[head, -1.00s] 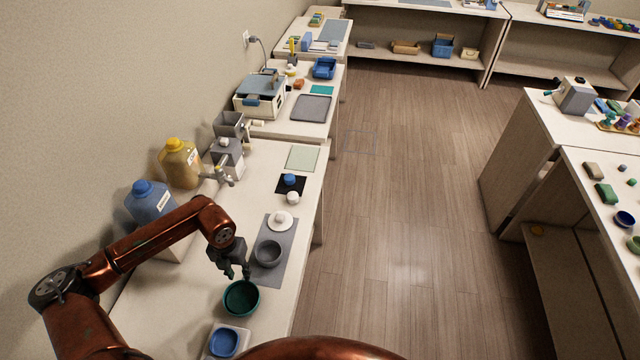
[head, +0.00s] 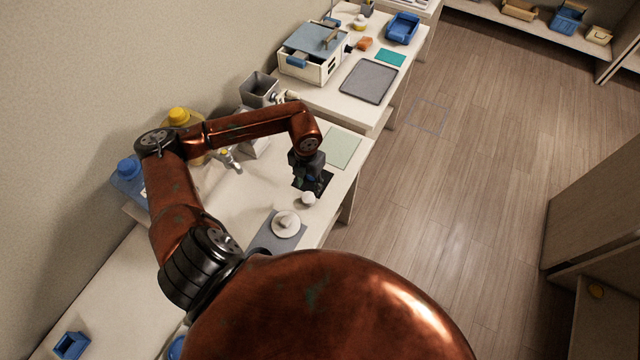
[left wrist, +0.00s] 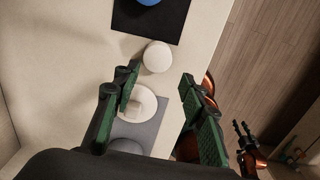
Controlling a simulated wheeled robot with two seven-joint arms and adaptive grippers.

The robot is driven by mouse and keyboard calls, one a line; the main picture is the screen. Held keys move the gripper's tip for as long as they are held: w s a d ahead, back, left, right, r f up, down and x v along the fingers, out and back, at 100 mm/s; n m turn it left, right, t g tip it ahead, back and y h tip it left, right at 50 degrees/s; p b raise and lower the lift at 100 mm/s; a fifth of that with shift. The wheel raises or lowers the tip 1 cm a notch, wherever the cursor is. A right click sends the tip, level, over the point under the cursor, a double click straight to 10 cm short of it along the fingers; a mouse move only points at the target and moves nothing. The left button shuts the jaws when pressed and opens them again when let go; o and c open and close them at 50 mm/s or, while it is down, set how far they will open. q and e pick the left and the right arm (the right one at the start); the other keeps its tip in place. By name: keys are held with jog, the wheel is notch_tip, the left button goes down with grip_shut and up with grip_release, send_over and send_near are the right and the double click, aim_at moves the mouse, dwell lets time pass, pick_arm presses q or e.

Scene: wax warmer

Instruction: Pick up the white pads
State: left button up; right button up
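The white pads (head: 308,198) look like one small round white stack on the counter, just off the near edge of the black mat (head: 325,181). They also show in the left wrist view (left wrist: 157,57). My left gripper (head: 309,180) is above the mat, close to the pads. In the left wrist view its green-padded fingers (left wrist: 160,84) are apart with nothing held, and the pads appear just beyond the gap between the tips. My right gripper (left wrist: 243,130) shows small at the right of that view, its fingers apart and empty; it is out of the head view.
A white knobbed lid (head: 286,224) lies on the grey mat (head: 266,238), near the pads. A grey bowl (left wrist: 125,146) shows partly in the left wrist view. A blue item (left wrist: 148,2) sits on the black mat. A pale green mat (head: 342,148) lies beyond. The counter's right edge is close.

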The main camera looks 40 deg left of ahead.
aim_at(308, 197)
pick_arm(q)
jog(key=shift+o, duration=0.8)
jog(key=shift+w+f, duration=0.15)
jog(key=shift+w, duration=0.05)
jog(key=shift+o, duration=1)
jog(key=shift+f+p, duration=0.3)
jog(key=shift+f, duration=0.95)
jog(key=f+p, duration=0.1)
jog(key=f, duration=0.3)
jog(key=shift+s+a+f+p, duration=0.15)
jog(key=shift+s+p, duration=0.05)
jog(key=shift+p, duration=0.2)
jog(key=shift+f, duration=0.3)
jog(key=shift+a, duration=0.1)
pick_arm(e)
jog(key=shift+s+d+r, duration=0.2)
jog(key=shift+s+r, duration=0.1)
jog(key=shift+r, duration=0.3)
jog(key=shift+s+d+r, duration=0.15)
jog(key=shift+s+r, duration=0.15)
jog(key=shift+r, duration=0.3)
pick_arm(q)
jog(key=shift+c, duration=0.3)
jog(key=c, duration=1)
pick_arm(e)
jog(key=shift+s+a, duration=0.15)
jog(key=shift+a, duration=0.15)
